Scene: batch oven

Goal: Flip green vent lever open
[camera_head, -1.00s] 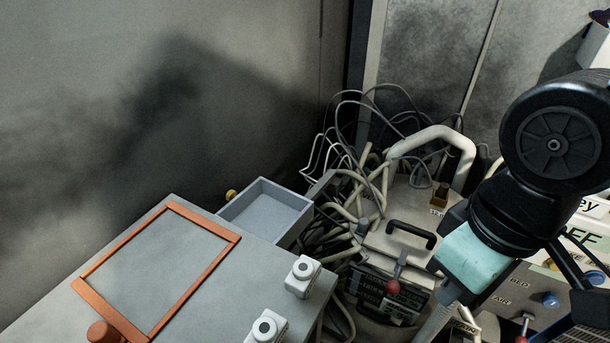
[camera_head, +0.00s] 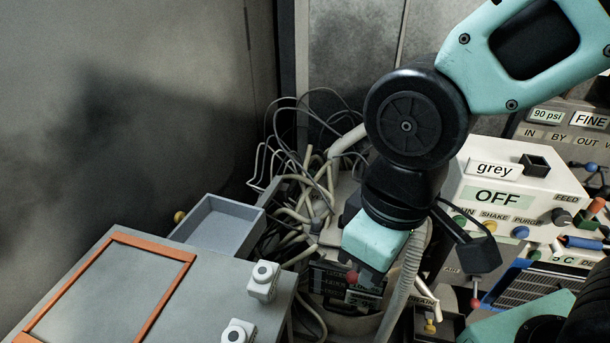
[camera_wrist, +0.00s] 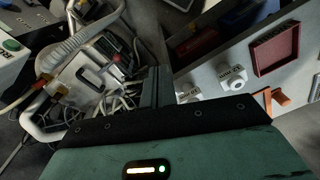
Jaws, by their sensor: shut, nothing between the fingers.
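I cannot make out a green vent lever in either view. In the wrist view my gripper (camera_wrist: 156,86) is shut and empty, its dark fingers pointing away from the teal hand. In the head view the teal hand (camera_head: 376,240) hangs over the machine with the display panel (camera_head: 345,284), and its fingertips cannot be told apart there. A red-tipped lever (camera_head: 352,277) shows just below the hand; whether they touch is unclear. A small green knob (camera_head: 459,219) sits on the grey box marked OFF (camera_head: 500,198), right of my arm.
A bench with an orange frame (camera_head: 105,238), a grey tray (camera_head: 216,224) and two white knobbed blocks (camera_head: 263,281) stands at left. Loose cables (camera_head: 300,150) crowd behind the machine. A ribbed hose (camera_head: 408,275) runs beside the hand. Control panels (camera_head: 575,120) fill the right.

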